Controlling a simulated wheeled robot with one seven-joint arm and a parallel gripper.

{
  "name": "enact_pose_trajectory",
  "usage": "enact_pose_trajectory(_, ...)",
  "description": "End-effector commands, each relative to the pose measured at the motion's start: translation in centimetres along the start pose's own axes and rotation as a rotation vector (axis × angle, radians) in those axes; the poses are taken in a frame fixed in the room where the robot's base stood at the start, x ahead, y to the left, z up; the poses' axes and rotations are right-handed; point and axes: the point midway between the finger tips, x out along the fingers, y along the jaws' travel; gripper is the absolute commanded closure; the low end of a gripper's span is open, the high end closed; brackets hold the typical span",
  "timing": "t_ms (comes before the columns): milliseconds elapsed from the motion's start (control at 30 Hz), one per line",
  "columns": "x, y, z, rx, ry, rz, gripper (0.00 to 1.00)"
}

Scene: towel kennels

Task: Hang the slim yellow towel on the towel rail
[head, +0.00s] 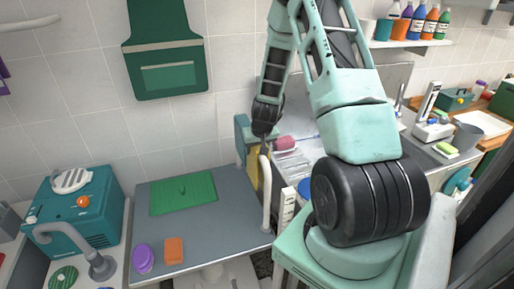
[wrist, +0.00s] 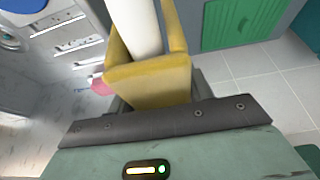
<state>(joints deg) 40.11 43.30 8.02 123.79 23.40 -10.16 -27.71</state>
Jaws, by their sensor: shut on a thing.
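The slim yellow towel (head: 253,170) shows as a narrow strip below my gripper (head: 251,145) in the head view. In the wrist view the yellow towel (wrist: 148,84) is folded, with a yellow side on each side of the white towel rail (wrist: 136,24). The rail (head: 265,195) also shows in the head view, just right of the towel. I cannot tell whether the towel rests on the rail. My gripper is shut on the towel; its fingertips are mostly hidden by the towel.
A grey counter (head: 215,228) with a green mat (head: 183,193) lies left of the rail. An orange sponge (head: 174,250) and a purple item (head: 144,258) sit at its front. A teal box (head: 80,215) stands further left. A pink item (head: 284,143) lies right of my gripper.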

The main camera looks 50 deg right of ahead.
Motion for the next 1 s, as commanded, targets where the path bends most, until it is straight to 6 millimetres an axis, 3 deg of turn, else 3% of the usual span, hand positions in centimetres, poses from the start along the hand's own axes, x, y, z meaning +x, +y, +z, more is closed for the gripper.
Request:
enact_pose_trajectory(233,0.8,0.0,0.3,0.001,0.0,0.0,0.85)
enact_pose_trajectory(267,0.7,0.0,0.3,0.001,0.0,0.0,0.41)
enact_pose_trajectory(300,0.6,0.0,0.3,0.001,0.0,0.0,0.3)
enact_pose_trajectory(333,0.6,0.0,0.3,0.001,0.0,0.0,0.28)
enact_pose_trajectory(800,-0.2,0.0,-0.1,-0.001,0.002,0.0,0.28)
enact_pose_trajectory(1000,-2.6,0.1,0.0,-0.002,0.006,0.001,0.28)
